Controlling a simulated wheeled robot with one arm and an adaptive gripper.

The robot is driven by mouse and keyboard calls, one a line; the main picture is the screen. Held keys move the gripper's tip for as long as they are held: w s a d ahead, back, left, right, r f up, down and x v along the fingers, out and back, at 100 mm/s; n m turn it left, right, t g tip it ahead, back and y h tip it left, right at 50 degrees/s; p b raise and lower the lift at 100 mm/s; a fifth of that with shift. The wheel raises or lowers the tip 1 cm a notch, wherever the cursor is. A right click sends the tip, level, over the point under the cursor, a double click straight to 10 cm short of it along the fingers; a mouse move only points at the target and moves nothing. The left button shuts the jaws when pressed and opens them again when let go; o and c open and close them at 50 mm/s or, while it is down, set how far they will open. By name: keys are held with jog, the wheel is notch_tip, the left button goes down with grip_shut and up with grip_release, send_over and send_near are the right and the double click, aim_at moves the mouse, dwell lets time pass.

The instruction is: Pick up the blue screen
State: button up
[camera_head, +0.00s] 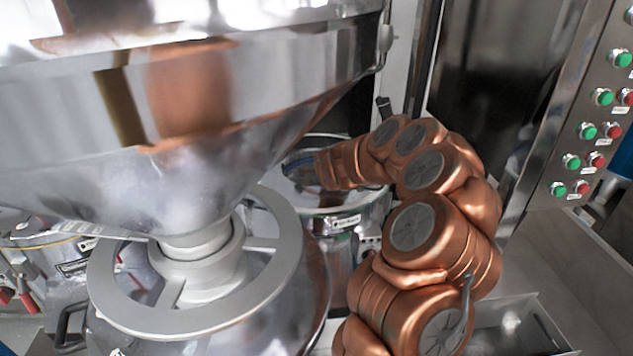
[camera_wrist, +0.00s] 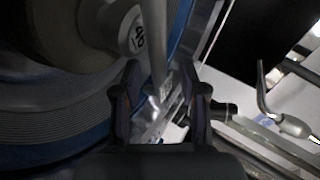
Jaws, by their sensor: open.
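My gripper (camera_wrist: 160,78) is open, with one finger on either side of a grey bar and the screen's edge area. I cannot tell whether the fingers touch anything. In the head view my arm reaches over the drum from the right, and the fingertips are hard to make out.
A large shiny hopper (camera_head: 190,130) with a grey ring (camera_head: 112,300) below it fills the left. The metal drum (camera_head: 342,222) stands behind. A panel of green and red buttons (camera_head: 590,130) is at the right. In the wrist view, a bent metal handle (camera_wrist: 290,123) lies right of my gripper.

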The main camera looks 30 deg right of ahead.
jog(key=shift+c, duration=0.2)
grip_shut()
dwell(0.5)
